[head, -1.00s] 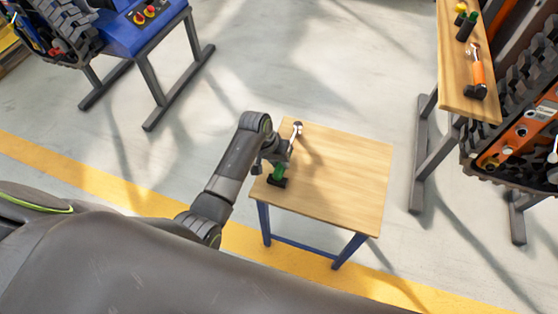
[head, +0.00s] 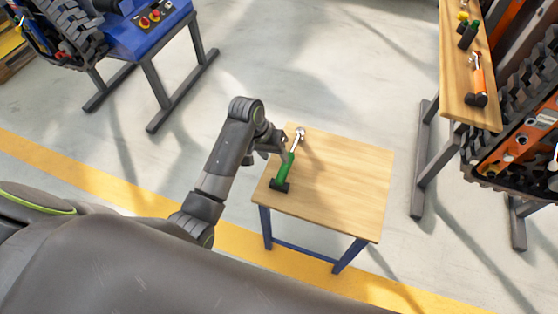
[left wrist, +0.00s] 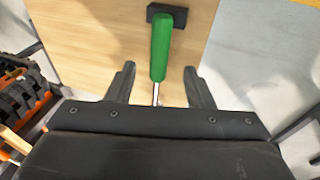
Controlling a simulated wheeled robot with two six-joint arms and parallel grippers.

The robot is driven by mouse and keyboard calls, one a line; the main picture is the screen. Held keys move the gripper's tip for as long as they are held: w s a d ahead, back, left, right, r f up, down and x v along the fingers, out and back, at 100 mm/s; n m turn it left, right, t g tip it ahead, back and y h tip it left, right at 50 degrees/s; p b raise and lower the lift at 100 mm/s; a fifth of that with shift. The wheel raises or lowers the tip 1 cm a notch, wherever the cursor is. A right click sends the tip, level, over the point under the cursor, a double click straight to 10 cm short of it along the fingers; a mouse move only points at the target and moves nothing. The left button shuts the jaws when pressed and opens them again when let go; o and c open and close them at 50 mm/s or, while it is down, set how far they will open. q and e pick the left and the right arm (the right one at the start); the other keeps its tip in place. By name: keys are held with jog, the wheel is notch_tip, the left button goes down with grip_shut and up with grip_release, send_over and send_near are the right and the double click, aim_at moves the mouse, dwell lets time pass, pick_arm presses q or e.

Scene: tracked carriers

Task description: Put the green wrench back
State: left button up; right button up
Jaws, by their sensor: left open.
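The green wrench (head: 286,168) has a green handle and a silver head. It rests on a black holder (head: 279,186) at the left side of a small wooden table (head: 345,185). In the left wrist view the green handle (left wrist: 162,45) runs up to the black holder (left wrist: 167,15), and the silver shaft passes down between the fingers. My left gripper (head: 274,146) is open beside the wrench's upper part; in the wrist view its two fingers (left wrist: 158,84) stand apart on either side of the shaft, not touching it. My right gripper is not in view.
A wooden bench (head: 463,85) at the right holds an orange-handled tool (head: 479,75) and a green-handled one (head: 469,34). A tracked carrier (head: 520,145) stands beside it. A blue machine stand (head: 145,35) is at the upper left. The floor between is clear.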

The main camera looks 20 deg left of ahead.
pick_arm(q)
jog(key=v, duration=0.4)
jog(key=shift+r, duration=0.25)
